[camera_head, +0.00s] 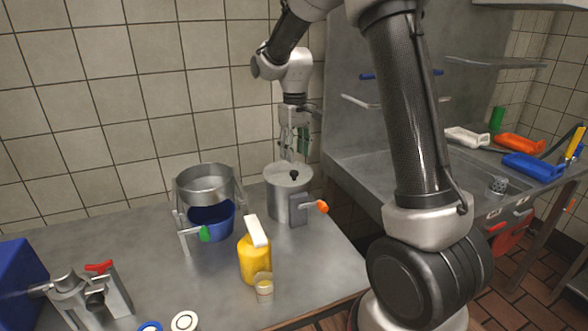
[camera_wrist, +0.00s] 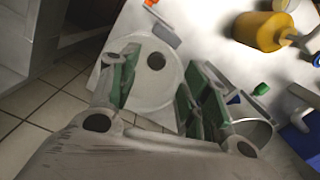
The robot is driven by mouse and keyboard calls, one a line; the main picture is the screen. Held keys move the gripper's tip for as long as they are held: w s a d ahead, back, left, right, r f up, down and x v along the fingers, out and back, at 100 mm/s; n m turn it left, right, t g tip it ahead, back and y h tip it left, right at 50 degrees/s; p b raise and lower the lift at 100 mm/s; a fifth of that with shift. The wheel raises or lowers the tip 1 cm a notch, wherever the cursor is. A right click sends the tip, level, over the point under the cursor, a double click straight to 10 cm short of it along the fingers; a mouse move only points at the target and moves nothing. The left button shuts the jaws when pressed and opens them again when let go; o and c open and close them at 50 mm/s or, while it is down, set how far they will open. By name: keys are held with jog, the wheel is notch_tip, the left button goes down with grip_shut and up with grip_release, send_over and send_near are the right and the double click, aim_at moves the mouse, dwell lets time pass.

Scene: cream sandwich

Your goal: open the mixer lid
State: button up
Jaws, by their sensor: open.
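The mixer (camera_head: 284,205) is a silver metal cylinder on the counter, with an orange-tipped lever (camera_head: 321,206) on its right side. Its round lid (camera_head: 280,175) is on, with a small black knob (camera_head: 294,175) on top. In the wrist view the pale lid (camera_wrist: 160,88) and its dark knob (camera_wrist: 156,61) show between my fingers. My gripper (camera_head: 293,155) points down above the lid. Its green-padded fingers (camera_wrist: 166,65) are apart and empty, and the knob appears nearer the left finger. I cannot tell the exact height of the fingertips above the knob.
Left of the mixer stands a metal stand with a pot (camera_head: 205,183) over a blue bowl (camera_head: 212,216). A yellow bottle (camera_head: 255,262) and a small jar (camera_head: 264,284) stand in front. A tiled wall (camera_head: 150,90) is behind. A sink counter (camera_head: 365,175) is at the right.

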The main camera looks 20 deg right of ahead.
aim_at(294, 172)
jog(key=shift+w+r+n, duration=0.3)
jog(key=shift+w+r, duration=0.1)
jog(key=shift+r, duration=0.2)
notch_tip(294, 172, down, 8)
jog(key=shift+r, duration=0.1)
grip_shut()
